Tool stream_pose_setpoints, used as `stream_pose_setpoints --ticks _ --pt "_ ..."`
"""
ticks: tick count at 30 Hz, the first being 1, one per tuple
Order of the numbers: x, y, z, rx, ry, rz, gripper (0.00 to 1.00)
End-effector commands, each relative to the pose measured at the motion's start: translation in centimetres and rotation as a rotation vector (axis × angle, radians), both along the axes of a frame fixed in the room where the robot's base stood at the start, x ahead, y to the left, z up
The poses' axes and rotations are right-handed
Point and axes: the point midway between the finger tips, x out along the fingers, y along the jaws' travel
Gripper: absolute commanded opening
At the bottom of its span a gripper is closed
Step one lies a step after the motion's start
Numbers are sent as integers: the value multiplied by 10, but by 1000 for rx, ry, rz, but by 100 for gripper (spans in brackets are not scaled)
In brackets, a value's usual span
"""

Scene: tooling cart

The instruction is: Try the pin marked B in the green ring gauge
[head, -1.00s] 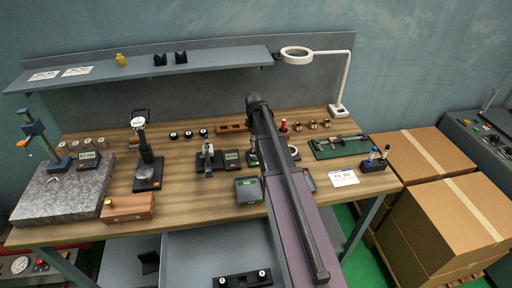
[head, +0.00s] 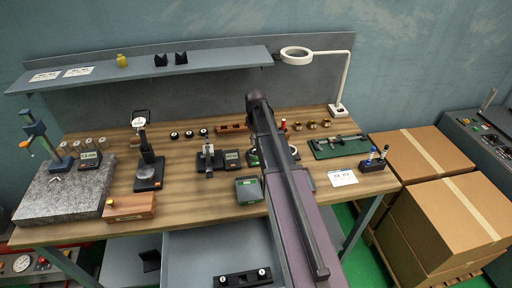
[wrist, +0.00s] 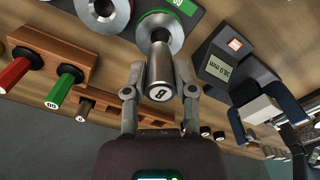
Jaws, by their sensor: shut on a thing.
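In the wrist view my gripper (wrist: 160,92) is shut on a steel cylindrical pin (wrist: 160,70). Its white end face carries a dark mark that reads like B. The pin's far end overlaps a steel ring gauge (wrist: 178,32) beside a green label (wrist: 185,6). I cannot tell whether the pin is inside the bore or just above it. A second steel ring (wrist: 88,12) lies to the left, cut by the frame edge. In the head view my arm hides the gripper and pin; a green-marked base (head: 251,158) shows beside the arm.
A digital readout (wrist: 222,65) stands close right. The head view shows a granite plate (head: 62,195), a green-topped box (head: 249,189) and a lamp (head: 340,75).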

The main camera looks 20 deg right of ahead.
Motion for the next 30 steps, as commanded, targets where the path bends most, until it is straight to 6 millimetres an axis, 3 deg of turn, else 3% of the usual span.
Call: stream_pose_setpoints --ticks 15,30 --pt "0 0 2 0 0 0 0" --pt "0 0 30 0 0 0 0"
